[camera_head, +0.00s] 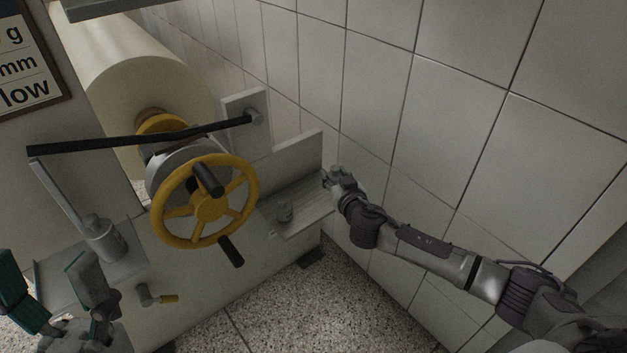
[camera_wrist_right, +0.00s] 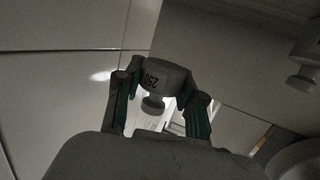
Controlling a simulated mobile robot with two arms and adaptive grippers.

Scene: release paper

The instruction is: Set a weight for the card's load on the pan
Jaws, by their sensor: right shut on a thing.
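My right gripper (camera_head: 328,178) is at the wall-side end of a grey shelf (camera_head: 312,207). In the right wrist view (camera_wrist_right: 157,95) it is shut on a grey knobbed weight (camera_wrist_right: 166,76) marked 250, upside down in that picture. A grey cylinder (camera_head: 104,240) stands by the rod under the black lever's left end; I cannot tell the pan's outline there. The card (camera_head: 22,62) is cut off at left, showing "g", "mm" and "low". My left gripper (camera_head: 46,285) is open and empty at lower left.
A yellow handwheel (camera_head: 210,207) with black handles stands between the shelf and the cylinder. The black lever (camera_head: 130,142) crosses above it, before a large paper roll (camera_head: 145,75). Tiled wall (camera_head: 440,110) bounds the right side.

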